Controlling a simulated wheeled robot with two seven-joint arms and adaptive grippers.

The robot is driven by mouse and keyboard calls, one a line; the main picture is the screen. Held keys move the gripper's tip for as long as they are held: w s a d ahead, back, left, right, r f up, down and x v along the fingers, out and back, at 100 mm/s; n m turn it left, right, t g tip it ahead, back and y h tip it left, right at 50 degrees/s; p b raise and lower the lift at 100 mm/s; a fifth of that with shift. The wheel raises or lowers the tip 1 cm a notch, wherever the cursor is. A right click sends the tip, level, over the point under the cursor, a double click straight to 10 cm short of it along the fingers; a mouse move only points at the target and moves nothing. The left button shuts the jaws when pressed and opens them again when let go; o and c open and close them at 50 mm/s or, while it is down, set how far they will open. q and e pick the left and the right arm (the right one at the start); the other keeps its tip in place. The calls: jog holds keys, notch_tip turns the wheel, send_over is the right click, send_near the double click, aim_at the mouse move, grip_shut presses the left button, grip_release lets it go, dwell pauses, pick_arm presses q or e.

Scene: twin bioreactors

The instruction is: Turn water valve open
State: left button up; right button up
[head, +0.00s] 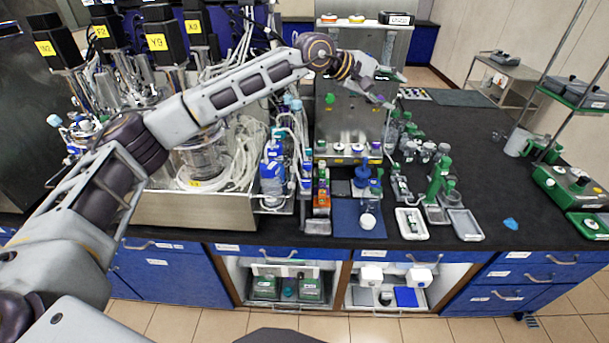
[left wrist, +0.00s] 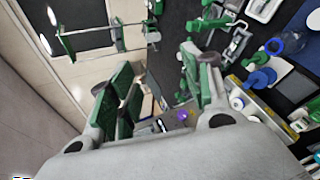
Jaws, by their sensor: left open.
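A grey metal panel unit (head: 350,115) stands at the back middle of the bench between the bioreactors and the glassware. A row of small knobs with coloured caps (head: 357,148) runs along its lower front, and a green knob (head: 330,98) sits higher on its left. I cannot tell which one is the water valve. My left gripper (head: 385,84) is in front of the panel's upper right, open and apart from the knobs. In the left wrist view the open fingers (left wrist: 158,88) frame part of the panel with a purple-capped knob (left wrist: 183,116). My right gripper is not in view.
Bioreactors with black motor heads (head: 165,35) and tubing stand on the left in a steel tray. Bottles (head: 272,175), a blue mat (head: 345,215), white trays (head: 411,223) and green-capped glassware (head: 440,175) crowd the bench below the panel. The black bench top (head: 500,180) is clearer at right.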

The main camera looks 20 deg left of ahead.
pick_arm(q)
jog(key=s+a+f+n+g+y, duration=0.25)
jog(key=a+f+y, duration=0.25)
jog(key=a+f, duration=0.4)
jog(key=n+g+y, duration=0.4)
jog(key=g+y, duration=0.1)
send_over(306, 181)
notch_tip(306, 181, down, 4)
jog(key=r, duration=0.1)
jog(key=shift+a+f+n, duration=0.1)
jog(key=shift+f+n, duration=0.15)
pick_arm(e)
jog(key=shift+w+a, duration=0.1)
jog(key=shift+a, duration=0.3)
pick_arm(q)
jog(key=shift+f, duration=0.1)
jog(key=shift+f+p, duration=1.6)
jog(key=shift+f, duration=5.2)
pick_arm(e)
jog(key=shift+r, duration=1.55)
pick_arm(q)
jog(key=shift+c, duration=0.2)
jog(key=c, duration=1)
